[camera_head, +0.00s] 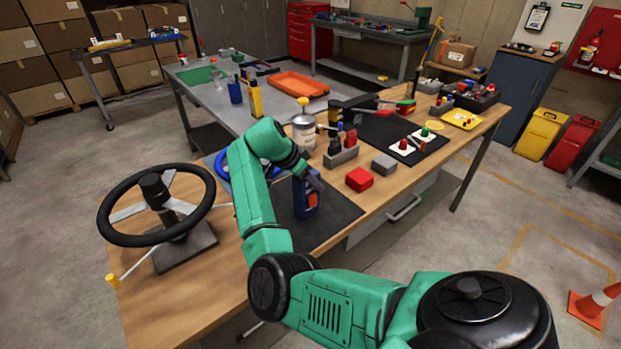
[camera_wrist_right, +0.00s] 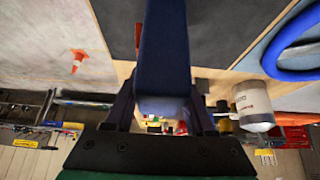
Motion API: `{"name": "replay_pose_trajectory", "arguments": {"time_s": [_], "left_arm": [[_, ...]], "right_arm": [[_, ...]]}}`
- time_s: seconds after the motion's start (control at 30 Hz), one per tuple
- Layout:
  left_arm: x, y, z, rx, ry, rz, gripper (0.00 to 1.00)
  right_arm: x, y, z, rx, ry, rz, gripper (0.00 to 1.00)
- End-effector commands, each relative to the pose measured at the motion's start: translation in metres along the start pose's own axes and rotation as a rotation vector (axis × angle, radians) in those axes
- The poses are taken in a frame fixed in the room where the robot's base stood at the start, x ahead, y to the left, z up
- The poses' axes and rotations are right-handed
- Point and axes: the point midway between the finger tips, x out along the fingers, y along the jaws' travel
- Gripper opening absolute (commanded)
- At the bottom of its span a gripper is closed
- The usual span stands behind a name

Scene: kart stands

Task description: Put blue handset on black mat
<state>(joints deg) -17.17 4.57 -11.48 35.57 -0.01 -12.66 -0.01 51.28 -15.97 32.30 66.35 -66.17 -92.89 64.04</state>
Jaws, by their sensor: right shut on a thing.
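The blue handset (camera_head: 304,202) is upright over the black mat (camera_head: 336,217) on the wooden bench. I cannot tell whether its lower end touches the mat. My right gripper (camera_head: 309,180) is shut on its upper part. In the right wrist view the handset (camera_wrist_right: 163,55) stands between the two fingers (camera_wrist_right: 160,112), and the dark mat (camera_wrist_right: 222,28) lies beyond it. My right arm hides part of the mat's left side. My left gripper is not in view.
A steering wheel (camera_head: 112,232) on a stand is to the left. A blue ring (camera_head: 222,167), a white canister (camera_head: 304,133), a grey holder (camera_head: 341,156) and a red block (camera_head: 359,179) stand behind the mat. The mat's right part is bare.

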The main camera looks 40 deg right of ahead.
Motion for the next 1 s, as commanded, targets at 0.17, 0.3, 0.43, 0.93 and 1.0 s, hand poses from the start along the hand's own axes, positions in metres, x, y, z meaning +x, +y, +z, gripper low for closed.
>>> {"name": "replay_pose_trajectory", "arguments": {"time_s": [0.17, 0.3, 0.43, 0.93, 1.0], "left_arm": [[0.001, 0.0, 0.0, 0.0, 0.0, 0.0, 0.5], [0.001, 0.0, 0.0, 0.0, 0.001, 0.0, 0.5], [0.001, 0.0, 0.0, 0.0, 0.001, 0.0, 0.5], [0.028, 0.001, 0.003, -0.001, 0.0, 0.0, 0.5], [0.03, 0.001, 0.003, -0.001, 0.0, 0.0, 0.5]], "right_arm": [[0.0, 0.0, 0.0, 0.0, 0.0, 0.0, 0.74], [0.0, 0.0, 0.0, -0.001, 0.0, 0.0, 0.85], [0.0, 0.0, 0.0, -0.001, 0.0, 0.0, 0.85], [-0.091, -0.001, 0.001, 0.0, 0.0, -0.005, 0.85], [-0.105, -0.001, 0.001, -0.001, 0.0, -0.002, 0.85]]}}
